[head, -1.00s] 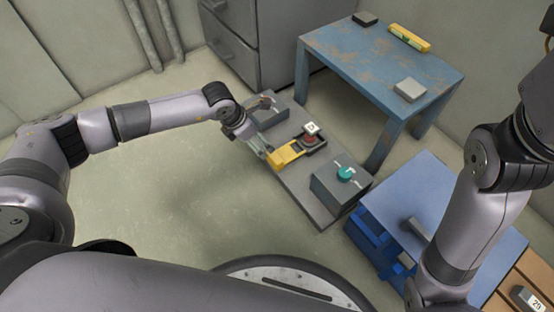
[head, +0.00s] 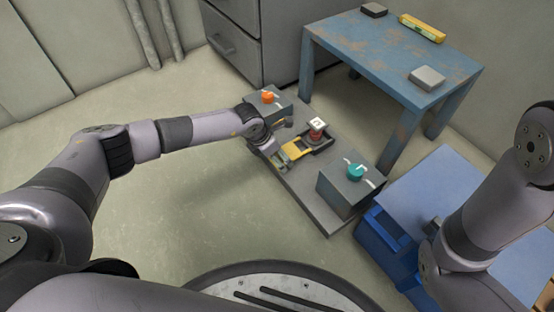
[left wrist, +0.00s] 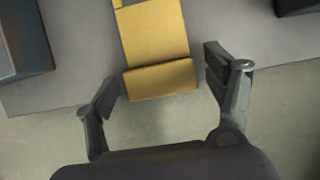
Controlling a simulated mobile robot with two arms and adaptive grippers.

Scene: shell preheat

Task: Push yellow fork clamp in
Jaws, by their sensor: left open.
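The yellow fork clamp (head: 297,151) lies flat on a grey base plate (head: 318,213), its far end at a dark holder with a red round part (head: 316,136) and a small white marked block (head: 317,124) on top. In the left wrist view the clamp (left wrist: 155,35) runs away from me, with a raised near end (left wrist: 160,80) near the plate's edge. My left gripper (head: 279,156) is open at the clamp's near end. In the left wrist view its fingers (left wrist: 160,72) stand apart on either side of that end, with nothing between them gripped.
Grey boxes with an orange knob (head: 268,97) and a teal knob (head: 355,171) stand on the plate either side of the clamp. A worn blue table (head: 375,55) stands behind, a grey cabinet (head: 232,42) at back left. A blue crate (head: 385,235) is at right. Left floor is clear.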

